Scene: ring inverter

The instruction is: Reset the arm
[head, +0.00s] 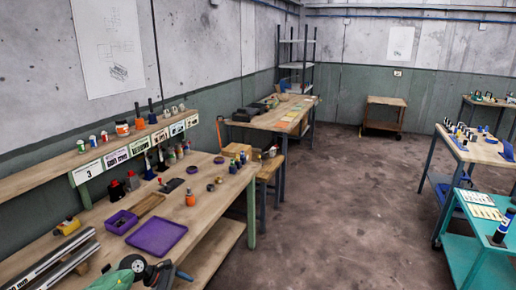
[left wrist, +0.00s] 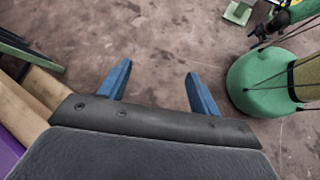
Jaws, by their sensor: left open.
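My left gripper shows at the bottom edge of the head view (head: 181,275), beside the front edge of the near workbench (head: 225,195). In the left wrist view its two blue fingers (left wrist: 158,78) stand wide apart. Nothing is between them, only bare brown floor beyond. The gripper is open and empty.
A teal cart (head: 472,247) stands at right. The floor (head: 335,220) between is clear.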

